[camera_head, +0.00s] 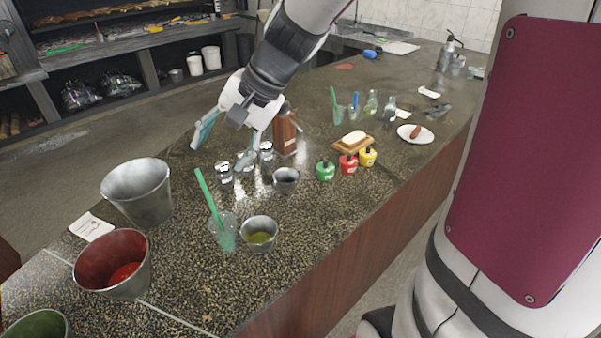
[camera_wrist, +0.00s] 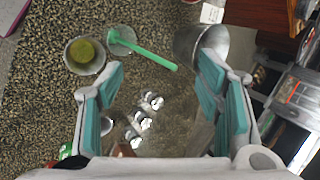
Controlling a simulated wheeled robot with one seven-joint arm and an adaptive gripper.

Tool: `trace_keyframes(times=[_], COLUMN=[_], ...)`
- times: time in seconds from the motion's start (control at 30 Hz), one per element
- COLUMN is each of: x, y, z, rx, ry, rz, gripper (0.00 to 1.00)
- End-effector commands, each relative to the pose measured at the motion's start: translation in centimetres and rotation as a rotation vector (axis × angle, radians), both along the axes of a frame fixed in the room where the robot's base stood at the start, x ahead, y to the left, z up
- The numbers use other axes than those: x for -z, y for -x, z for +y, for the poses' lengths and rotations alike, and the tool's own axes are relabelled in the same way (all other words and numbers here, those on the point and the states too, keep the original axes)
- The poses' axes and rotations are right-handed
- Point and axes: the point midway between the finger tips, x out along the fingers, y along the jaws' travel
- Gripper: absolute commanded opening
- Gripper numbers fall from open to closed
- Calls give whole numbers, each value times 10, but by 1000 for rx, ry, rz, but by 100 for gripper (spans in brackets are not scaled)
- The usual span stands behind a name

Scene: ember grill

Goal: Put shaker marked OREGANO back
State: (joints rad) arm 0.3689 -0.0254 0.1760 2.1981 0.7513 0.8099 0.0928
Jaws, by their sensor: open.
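Several small metal-topped shakers (camera_head: 223,173) stand in a short row on the speckled counter, beside a brown upright container (camera_head: 285,134). The row also shows in the wrist view (camera_wrist: 143,123), between and below my fingers. I cannot read any label, so I cannot tell which shaker is marked OREGANO. My gripper (camera_head: 226,143) is open, with its teal fingers spread above the counter near the shakers. In the wrist view my gripper (camera_wrist: 162,67) has nothing between its fingers. One finger overlaps the middle shaker in the head view; I cannot tell whether they touch.
A small metal cup (camera_head: 286,180) stands right of the shakers. A glass with a green brush (camera_head: 222,232), a bowl of green sauce (camera_head: 259,233) and metal buckets (camera_head: 138,190) stand nearer.

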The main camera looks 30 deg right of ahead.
Motion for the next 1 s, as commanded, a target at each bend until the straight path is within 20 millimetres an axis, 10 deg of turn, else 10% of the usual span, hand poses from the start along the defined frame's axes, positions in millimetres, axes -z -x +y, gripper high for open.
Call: trace_keyframes(times=[0.5,1.0], x=[-47,-49], y=[172,194], z=[-23,-38], rx=[-521,-589], ry=[639,748], rz=[-232,-270], gripper=[60,60])
